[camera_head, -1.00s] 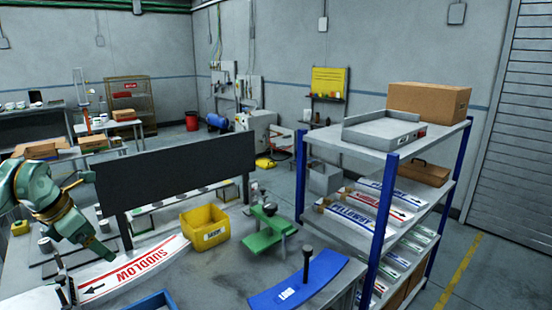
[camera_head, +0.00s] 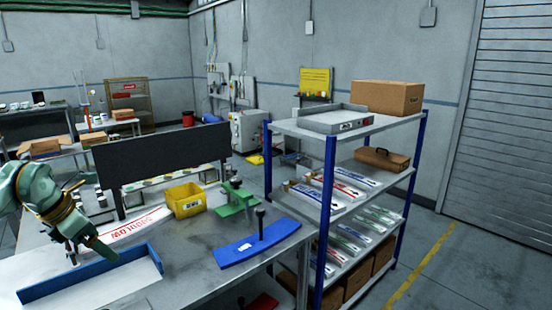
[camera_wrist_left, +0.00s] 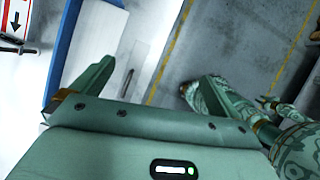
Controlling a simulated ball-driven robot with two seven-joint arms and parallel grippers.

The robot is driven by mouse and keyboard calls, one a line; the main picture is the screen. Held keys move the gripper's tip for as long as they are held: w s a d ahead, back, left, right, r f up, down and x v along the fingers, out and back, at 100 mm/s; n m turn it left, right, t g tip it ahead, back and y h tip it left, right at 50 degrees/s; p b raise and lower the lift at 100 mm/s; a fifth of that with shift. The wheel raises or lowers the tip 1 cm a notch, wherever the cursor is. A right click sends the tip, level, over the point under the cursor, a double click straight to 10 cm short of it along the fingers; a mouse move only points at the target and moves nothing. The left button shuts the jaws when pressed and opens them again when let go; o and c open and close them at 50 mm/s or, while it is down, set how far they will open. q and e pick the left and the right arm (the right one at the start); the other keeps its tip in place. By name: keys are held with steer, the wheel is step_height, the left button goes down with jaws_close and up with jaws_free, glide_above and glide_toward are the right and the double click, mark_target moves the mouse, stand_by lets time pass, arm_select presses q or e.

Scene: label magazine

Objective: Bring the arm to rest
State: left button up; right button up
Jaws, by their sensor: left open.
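My left arm comes in from the left in the head view, over the workbench. Its green gripper (camera_head: 88,250) is open and empty, with fingers pointing down near the back edge of a blue-walled tray (camera_head: 62,282). In the left wrist view the blue tray wall (camera_wrist_left: 66,38) lies at the left, with grey floor beyond the fingers. Nothing sits between the fingers. My right gripper is not seen in the head view.
A red-lettered white label strip (camera_head: 130,230), yellow bin (camera_head: 187,207), green fixture (camera_head: 233,198) and blue curved piece (camera_head: 257,243) are on the bench. A dark panel (camera_head: 160,155) stands behind. A shelf rack (camera_head: 325,170) stands at right, with open floor beyond.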

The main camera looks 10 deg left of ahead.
arm_select(q)
steer(key=w+d+f+n+t+h, duration=0.2)
steer(key=w+d+f+n+h, duration=0.15)
steer(key=d+f, duration=0.35)
steer(key=w+d+f+n+t+h, duration=0.2)
steer(key=w+d+f+n+h, duration=0.15)
steer(key=d+f, duration=0.4)
steer(key=s+f+n+t+y, duration=0.35)
steer(key=f+n, duration=0.95)
steer(key=f, duration=0.5)
steer(key=s+d+f+n+g+y+p, duration=0.15)
steer(key=s+f+n+g+y, duration=0.35)
steer(key=s+f+n, duration=1.2)
steer(key=s+d+f+g, duration=0.2)
steer(key=s+f, duration=0.1)
steer(key=s, duration=0.7)
steer(key=s+d+f+g, duration=0.2)
steer(key=s+d+f, duration=0.1)
steer(key=s, duration=0.7)
steer(key=s+d+f+g, duration=0.2)
steer(key=s+d+f, duration=0.1)
steer(key=s, duration=0.7)
steer(key=shift+s+d+f+n+y, duration=0.2)
steer(key=shift+f+n+y, duration=0.15)
steer(key=shift+f, duration=0.45)
